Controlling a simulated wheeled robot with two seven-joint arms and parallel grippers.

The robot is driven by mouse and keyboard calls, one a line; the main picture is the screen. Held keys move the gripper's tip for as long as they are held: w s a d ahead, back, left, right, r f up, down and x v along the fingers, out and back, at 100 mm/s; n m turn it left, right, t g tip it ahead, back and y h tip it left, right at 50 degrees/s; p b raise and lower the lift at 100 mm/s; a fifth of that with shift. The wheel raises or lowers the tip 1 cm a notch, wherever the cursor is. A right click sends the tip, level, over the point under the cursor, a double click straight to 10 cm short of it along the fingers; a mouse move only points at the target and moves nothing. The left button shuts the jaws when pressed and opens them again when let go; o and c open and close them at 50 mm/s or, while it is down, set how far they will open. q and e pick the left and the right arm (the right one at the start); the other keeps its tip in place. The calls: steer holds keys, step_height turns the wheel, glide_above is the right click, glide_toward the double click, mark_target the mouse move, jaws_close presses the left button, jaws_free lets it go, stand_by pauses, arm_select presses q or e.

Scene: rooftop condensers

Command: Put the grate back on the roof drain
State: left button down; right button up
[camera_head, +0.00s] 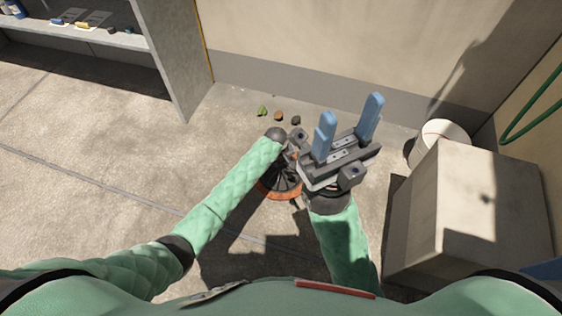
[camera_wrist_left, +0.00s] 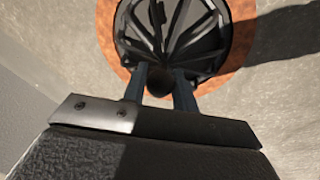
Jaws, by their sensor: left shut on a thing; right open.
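The dark round grate (camera_wrist_left: 205,45) with radial ribs shows in the left wrist view, over the rust-orange drain ring (camera_wrist_left: 240,55). In the head view the grate (camera_head: 283,178) and the ring (camera_head: 280,195) are partly hidden by my arms. My left gripper (camera_wrist_left: 160,85) is shut on the near edge of the grate, its blue fingers either side of a dark round part. I cannot tell whether the grate touches the ring. My right gripper (camera_head: 350,115) is open and empty, right of the drain in the head view, its blue fingers wide apart.
Small leaf-like bits (camera_head: 279,116) lie on the concrete beyond the drain. A large beige box (camera_head: 470,210) and a white bucket (camera_head: 440,130) stand at the right. A shelf (camera_head: 80,36) with small items is at the upper left. The floor at the left is clear.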

arm_select(q)
steer(key=c, duration=1.1)
jaws_free()
steer(key=shift+f, duration=0.1)
